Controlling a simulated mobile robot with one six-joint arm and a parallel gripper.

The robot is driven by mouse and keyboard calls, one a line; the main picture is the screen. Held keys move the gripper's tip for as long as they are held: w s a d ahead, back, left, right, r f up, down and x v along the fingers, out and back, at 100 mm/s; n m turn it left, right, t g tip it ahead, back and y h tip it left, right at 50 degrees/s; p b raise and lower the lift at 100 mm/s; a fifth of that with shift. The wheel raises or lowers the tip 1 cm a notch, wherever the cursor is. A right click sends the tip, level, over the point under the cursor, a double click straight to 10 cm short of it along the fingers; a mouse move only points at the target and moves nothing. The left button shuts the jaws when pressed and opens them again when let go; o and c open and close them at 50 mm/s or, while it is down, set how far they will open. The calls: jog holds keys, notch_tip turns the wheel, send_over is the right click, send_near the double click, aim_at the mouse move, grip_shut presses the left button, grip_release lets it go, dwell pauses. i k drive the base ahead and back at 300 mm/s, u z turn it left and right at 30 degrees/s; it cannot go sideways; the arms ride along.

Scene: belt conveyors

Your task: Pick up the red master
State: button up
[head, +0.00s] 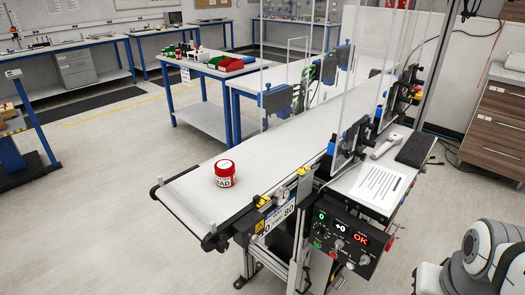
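The red master (225,174) is a small red jar-like cylinder with a white label band that shows the letters "BAD". It stands upright near the near left end of the white conveyor belt (270,143). Nothing touches it from above. My gripper is not in view. Only a white and grey rounded part of my own arm shows at the lower right corner, well apart from the red master.
A control box (340,238) with lit displays hangs on the belt's near side. Clear upright panels (352,70) and sensor mounts stand farther along the belt. A side shelf holds a paper (378,185), a scanner and a keyboard (416,149). Floor left of the belt is open.

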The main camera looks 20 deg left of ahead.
aim_at(225, 169)
jog(key=u, duration=1.5)
jog(key=k, duration=1.25)
jog(key=z, duration=0.3)
jog(key=i, duration=1.55)
jog(key=u, duration=0.6)
jog(key=i, duration=0.6)
jog(key=z, duration=0.05)
